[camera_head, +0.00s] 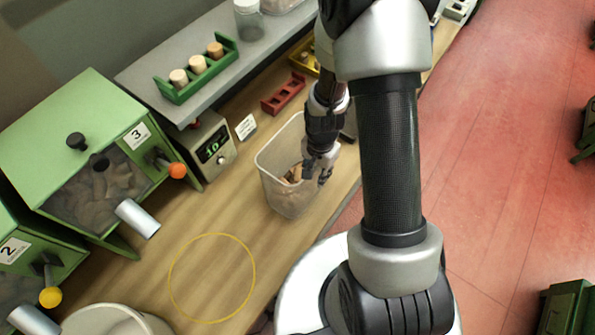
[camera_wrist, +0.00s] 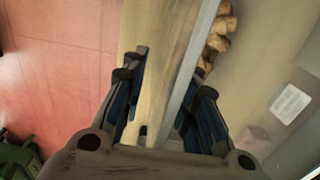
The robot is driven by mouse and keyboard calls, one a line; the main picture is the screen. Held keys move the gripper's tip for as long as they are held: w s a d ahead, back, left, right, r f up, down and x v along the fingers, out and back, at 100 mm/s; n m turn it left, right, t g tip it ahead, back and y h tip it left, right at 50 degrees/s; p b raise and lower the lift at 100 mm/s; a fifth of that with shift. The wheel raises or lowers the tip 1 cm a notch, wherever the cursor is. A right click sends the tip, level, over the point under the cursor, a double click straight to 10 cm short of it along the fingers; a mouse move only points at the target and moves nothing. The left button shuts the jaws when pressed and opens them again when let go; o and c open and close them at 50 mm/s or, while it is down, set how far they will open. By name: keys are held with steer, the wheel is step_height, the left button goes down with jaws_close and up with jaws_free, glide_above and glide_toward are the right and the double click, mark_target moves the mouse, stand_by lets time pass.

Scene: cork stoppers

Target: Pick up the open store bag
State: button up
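The open store bag (camera_head: 283,199) is a clear, box-shaped, open-topped container standing upright on the wooden bench, with corks (camera_head: 293,174) inside. My gripper (camera_head: 318,172) is at its right-hand side. In the wrist view my gripper (camera_wrist: 172,80) is open, with one finger on each side of the bag's wall (camera_wrist: 196,55). I see a gap between the fingers and the wall. The corks also show in the wrist view (camera_wrist: 218,38), inside the bag. The lower part of the wall is hidden behind the gripper body.
Green numbered dispenser (camera_head: 122,140) with handles stands at left. A yellow ring (camera_head: 212,234) marks bare bench in front. A display box (camera_head: 210,147), small card (camera_head: 246,126) and red rack (camera_head: 283,93) stand behind. A white tub (camera_head: 112,308) is at front left.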

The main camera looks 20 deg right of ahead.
jaws_close()
stand_by(0.6)
